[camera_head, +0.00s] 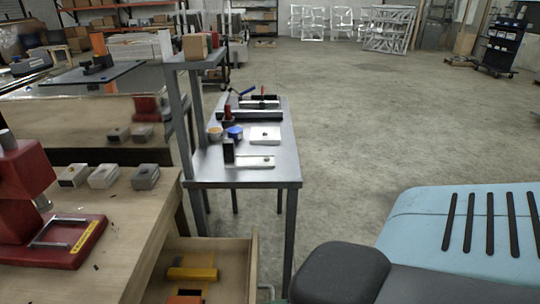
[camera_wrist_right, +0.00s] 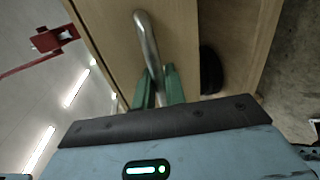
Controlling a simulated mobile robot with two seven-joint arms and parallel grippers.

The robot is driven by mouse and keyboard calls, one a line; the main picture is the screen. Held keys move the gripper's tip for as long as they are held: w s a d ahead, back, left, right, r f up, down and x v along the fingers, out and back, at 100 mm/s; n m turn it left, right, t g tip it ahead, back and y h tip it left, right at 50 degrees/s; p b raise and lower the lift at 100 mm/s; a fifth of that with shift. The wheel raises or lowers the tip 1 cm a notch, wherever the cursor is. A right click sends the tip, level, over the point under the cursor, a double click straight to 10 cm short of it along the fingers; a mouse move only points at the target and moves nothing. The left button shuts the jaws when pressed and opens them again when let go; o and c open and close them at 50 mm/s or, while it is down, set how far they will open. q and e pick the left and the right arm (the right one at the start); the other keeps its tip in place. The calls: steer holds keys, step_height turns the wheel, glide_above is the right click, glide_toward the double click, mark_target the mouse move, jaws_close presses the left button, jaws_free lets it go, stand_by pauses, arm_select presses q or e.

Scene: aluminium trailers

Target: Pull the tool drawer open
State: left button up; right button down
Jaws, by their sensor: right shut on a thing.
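The wooden tool drawer (camera_head: 209,246) stands partly out of the workbench at the lower middle of the head view. Its inside shows, with yellow tools (camera_head: 192,273) lying in it. In the right wrist view a curved metal handle (camera_wrist_right: 147,38) stands on the drawer's wooden front (camera_wrist_right: 178,40). My right gripper (camera_wrist_right: 159,88) has its green fingers on either side of the handle and is shut on it. In the head view the drawer's near part is cut off by the bottom edge. My left gripper is not in view.
The wooden workbench (camera_head: 123,215) carries a red press (camera_head: 58,245) and several small grey blocks (camera_head: 104,176). A metal table (camera_head: 262,174) with parts on it stands beyond the drawer. The concrete floor (camera_head: 350,150) to the right is clear.

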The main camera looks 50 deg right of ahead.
steer(key=c, duration=1.5)
jaws_free()
steer(key=shift+c, duration=0.2)
steer(key=shift+s+d, duration=0.1)
steer(key=v, duration=0.7)
steer(key=shift+s, duration=0.2)
steer(key=shift+d, duration=0.2)
